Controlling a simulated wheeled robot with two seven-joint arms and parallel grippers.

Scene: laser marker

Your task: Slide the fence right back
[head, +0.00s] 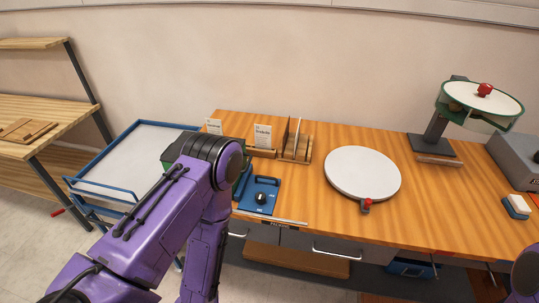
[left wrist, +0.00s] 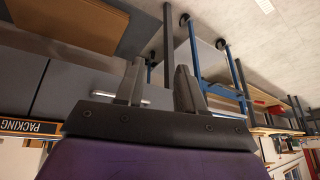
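I cannot tell for sure which part is the fence. A blue fixture with a black knob (head: 262,197) sits at the left front of the wooden bench (head: 318,222), with a thin metal strip (head: 280,219) along the front edge beside it. My left arm covers what lies to its left. My left gripper (left wrist: 160,90) shows in the left wrist view with its two fingers apart and nothing seen between them. It is hidden in the head view. My right gripper is not in view; only a piece of my right arm shows at the lower right.
A white round plate with a red-topped clamp (head: 363,174) lies mid-bench. A wooden rack (head: 296,147) and small cards stand behind. A green-rimmed round head on a stand (head: 482,103) is at right. A blue-railed cart (head: 137,152) stands left. Drawer handles (head: 336,252) project below the bench.

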